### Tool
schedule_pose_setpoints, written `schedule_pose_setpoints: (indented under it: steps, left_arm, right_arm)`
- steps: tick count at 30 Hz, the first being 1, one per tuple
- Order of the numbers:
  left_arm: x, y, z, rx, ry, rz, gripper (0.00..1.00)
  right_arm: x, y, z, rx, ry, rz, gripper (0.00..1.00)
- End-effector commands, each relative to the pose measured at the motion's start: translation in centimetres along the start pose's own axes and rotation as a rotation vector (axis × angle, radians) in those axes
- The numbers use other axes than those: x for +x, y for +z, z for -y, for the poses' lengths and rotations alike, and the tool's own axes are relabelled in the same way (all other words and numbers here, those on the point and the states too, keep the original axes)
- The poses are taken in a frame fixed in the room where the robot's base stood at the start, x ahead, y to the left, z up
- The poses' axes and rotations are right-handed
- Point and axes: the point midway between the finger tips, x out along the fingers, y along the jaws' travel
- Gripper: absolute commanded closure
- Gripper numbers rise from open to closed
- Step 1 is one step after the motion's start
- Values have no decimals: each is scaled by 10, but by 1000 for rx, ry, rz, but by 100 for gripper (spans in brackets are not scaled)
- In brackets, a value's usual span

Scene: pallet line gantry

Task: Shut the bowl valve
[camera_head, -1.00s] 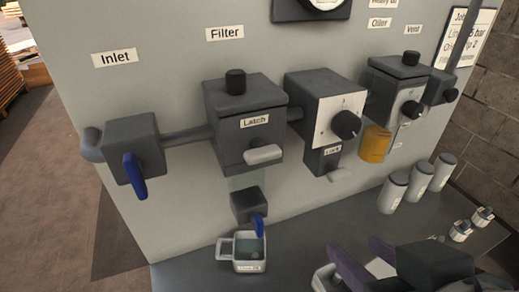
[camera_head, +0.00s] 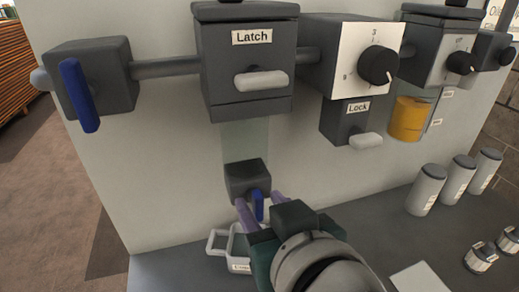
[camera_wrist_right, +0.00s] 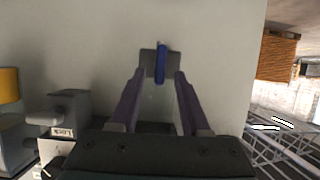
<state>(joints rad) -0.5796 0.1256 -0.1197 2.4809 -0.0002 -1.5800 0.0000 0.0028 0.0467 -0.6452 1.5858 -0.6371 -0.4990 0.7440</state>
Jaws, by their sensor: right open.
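The bowl valve (camera_head: 246,178) is a small dark grey block under the clear filter bowl (camera_head: 245,143). Its blue lever (camera_head: 258,205) points downward in the head view. My right gripper (camera_head: 259,199) is open, with one purple finger on each side of the lever. In the right wrist view the blue lever (camera_wrist_right: 160,64) stands between and at the tips of the open fingers (camera_wrist_right: 159,74). No contact shows; how deep the lever sits between the fingers is hard to tell. My left gripper is not in view.
The inlet valve's blue lever (camera_head: 80,96) is at upper left. The latch handle (camera_head: 261,80) and lock (camera_head: 345,122) are above. Several canisters (camera_head: 425,190) stand on the shelf at right.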

Motion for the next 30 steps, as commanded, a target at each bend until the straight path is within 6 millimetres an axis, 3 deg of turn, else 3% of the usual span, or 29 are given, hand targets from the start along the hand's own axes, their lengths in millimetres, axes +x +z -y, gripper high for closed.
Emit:
schedule_pose_setpoints:
  steps: [6, 16, 28, 30]
  left_arm:
    - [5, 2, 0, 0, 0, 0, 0]
    - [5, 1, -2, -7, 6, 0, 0]
    - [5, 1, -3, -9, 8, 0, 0]
    - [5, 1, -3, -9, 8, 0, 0]
  right_arm:
    - [22, 0, 0, 0, 0, 0, 53]
    - [25, 0, 0, 1, 0, 0, 53]
    - [24, 0, 0, 0, 0, 0, 97]
    - [24, 0, 0, 0, 0, 0, 100]
